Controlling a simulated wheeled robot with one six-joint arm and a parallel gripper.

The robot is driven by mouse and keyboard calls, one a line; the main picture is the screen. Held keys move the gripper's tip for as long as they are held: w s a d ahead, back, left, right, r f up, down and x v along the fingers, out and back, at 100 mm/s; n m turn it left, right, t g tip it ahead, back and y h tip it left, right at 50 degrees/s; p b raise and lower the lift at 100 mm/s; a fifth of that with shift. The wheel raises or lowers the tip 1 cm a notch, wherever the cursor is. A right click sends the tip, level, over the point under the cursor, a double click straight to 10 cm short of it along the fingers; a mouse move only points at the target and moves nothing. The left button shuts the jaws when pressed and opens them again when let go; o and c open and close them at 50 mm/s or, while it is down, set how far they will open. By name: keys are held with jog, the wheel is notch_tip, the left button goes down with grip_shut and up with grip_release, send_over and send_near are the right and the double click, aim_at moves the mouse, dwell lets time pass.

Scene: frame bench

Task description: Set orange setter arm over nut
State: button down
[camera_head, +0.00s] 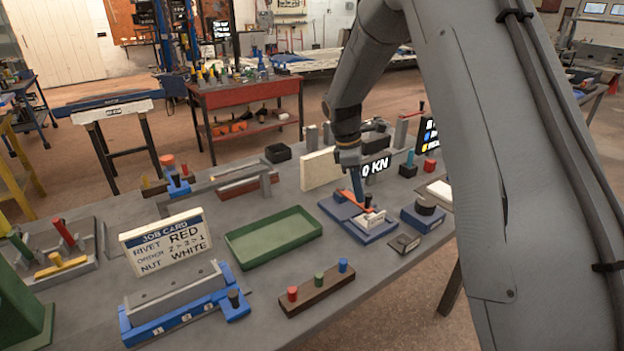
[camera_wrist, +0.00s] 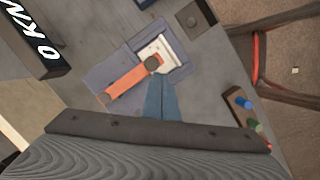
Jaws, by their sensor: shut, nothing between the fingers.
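The orange setter arm (camera_wrist: 128,83) lies across a blue-grey fixture base (camera_wrist: 103,72), with a dark round knob (camera_wrist: 152,64) at one end. That end reaches a white block (camera_wrist: 172,55); any nut under it is hidden. In the head view the orange arm (camera_head: 369,204) shows small beside the white block (camera_head: 371,219), on the blue base (camera_head: 335,211). My gripper (camera_wrist: 161,80) is shut and empty, its blue-grey fingers pointing down close beside the knobbed end. In the head view my gripper (camera_head: 358,190) is over the fixture; contact with the arm cannot be told.
A "0 KN" display (camera_head: 376,167) stands behind the fixture. A blue block with a dark top (camera_head: 423,215) is to its right.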

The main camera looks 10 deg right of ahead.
jog(key=shift+w+d, duration=0.1)
jog(key=shift+d, duration=0.25)
dwell(0.3)
jog(key=s+a+r+b, duration=0.1)
jog(key=a+r+b, duration=0.1)
jog(key=a+r, duration=0.4)
jog(key=v, duration=0.3)
jog(key=shift+s+r+b, duration=0.3)
jog(key=shift+s+r, duration=0.05)
jog(key=shift+r, duration=0.05)
jog(key=s+d+f+m+y, duration=0.1)
jog(key=s+f+m, duration=0.2)
jog(key=s+m, duration=0.2)
jog(key=s+f+m+t+b, duration=0.1)
jog(key=s+f+m, duration=0.3)
jog(key=s, duration=0.7)
jog(key=s+d+f+m+t+y, duration=0.1)
jog(key=s+f+m, duration=0.3)
jog(key=s, duration=0.5)
jog(key=shift+d+m+y+b, duration=0.3)
jog(key=shift+d+m+b, duration=0.1)
jog(key=shift+m, duration=0.5)
